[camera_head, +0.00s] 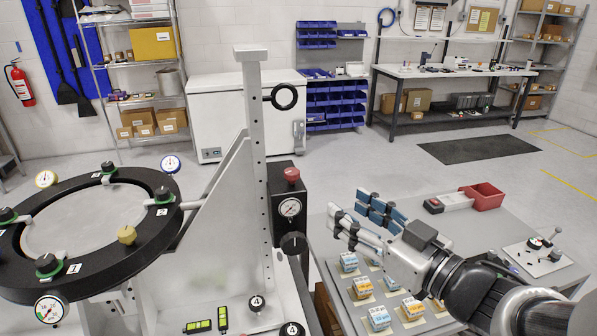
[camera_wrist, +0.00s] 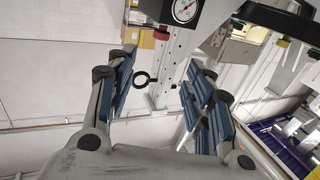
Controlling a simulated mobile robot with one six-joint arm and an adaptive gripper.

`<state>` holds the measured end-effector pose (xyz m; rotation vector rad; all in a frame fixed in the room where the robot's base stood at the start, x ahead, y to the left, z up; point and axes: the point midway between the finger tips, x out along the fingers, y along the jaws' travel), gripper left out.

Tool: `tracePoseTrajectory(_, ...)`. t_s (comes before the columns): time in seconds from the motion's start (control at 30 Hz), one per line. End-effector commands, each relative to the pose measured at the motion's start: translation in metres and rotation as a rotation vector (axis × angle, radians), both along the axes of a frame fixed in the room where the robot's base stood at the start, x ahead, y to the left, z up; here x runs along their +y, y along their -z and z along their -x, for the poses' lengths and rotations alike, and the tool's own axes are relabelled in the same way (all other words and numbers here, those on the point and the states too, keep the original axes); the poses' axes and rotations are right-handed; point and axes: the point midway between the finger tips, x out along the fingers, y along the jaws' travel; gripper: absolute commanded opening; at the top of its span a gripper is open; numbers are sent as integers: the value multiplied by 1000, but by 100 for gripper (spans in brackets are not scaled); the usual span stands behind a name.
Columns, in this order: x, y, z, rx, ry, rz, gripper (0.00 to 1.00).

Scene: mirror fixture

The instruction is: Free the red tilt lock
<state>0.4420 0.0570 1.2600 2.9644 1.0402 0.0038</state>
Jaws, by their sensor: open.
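A red knob (camera_head: 291,175), which looks like the red tilt lock, sits on top of a black gauge box (camera_head: 284,228) beside the fixture's upright post (camera_head: 252,130). In the wrist view, a small red part (camera_wrist: 160,37) beside the gauge (camera_wrist: 184,10) appears to be the same knob; it is partly cut off from clear view. My gripper (camera_head: 368,213) is open and empty, with its blue-padded fingers apart, to the right of the knob and above the grey table. In the wrist view, the open fingers (camera_wrist: 160,92) frame the post and a black ring (camera_wrist: 143,80).
A black mirror ring (camera_head: 160,235) with clamps and gauges stands at left. A black knob (camera_head: 294,243) juts from the box below its gauge.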

Motion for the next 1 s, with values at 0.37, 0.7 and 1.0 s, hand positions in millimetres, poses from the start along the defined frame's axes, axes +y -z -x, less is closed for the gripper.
tracePoseTrajectory(0.37,19,-4,-21,10,-1,-2,48)
tracePoseTrajectory(0.7,66,2,-78,0,-3,1,48)
tracePoseTrajectory(1.0,98,1,-121,1,1,0,48)
